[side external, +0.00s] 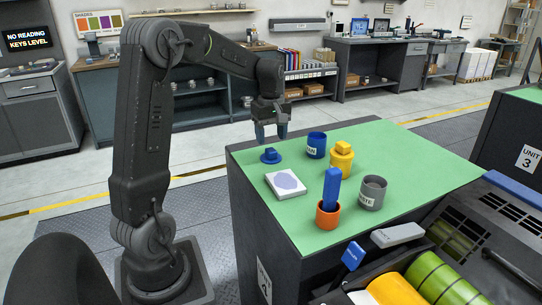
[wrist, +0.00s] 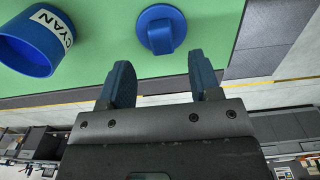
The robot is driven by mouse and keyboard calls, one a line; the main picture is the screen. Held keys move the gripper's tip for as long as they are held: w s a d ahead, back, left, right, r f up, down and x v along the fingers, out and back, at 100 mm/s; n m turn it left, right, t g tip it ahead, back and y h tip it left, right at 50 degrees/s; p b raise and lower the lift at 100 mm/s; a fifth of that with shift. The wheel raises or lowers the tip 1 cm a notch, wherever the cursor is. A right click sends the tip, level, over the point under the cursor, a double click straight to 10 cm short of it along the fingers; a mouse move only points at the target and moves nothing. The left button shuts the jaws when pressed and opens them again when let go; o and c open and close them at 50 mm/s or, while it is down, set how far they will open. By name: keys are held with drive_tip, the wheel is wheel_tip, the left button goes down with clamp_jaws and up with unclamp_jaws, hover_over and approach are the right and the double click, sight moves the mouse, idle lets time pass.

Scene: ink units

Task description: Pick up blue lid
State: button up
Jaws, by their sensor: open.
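The blue lid (side external: 270,156) lies on the green table top near its far left edge. It is a round disc with a raised grip block, and it also shows at the top of the wrist view (wrist: 161,30). My gripper (side external: 271,132) is above the table's left edge, over and slightly behind the lid. In the wrist view my gripper (wrist: 163,80) has its two blue fingers wide apart, with nothing between them. The lid is just beyond the fingertips and apart from them.
A blue cup labelled CYAN (side external: 316,145) stands right of the lid, also at the wrist view's left (wrist: 40,45).

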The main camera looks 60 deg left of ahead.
sight(271, 150)
drive_tip(key=f, duration=0.4)
drive_tip(key=shift+s+d+f, duration=0.15)
drive_tip(key=shift+d+f, duration=0.1)
drive_tip(key=shift+f, duration=0.05)
drive_tip(key=c, duration=1)
drive_tip(key=shift+r, duration=0.1)
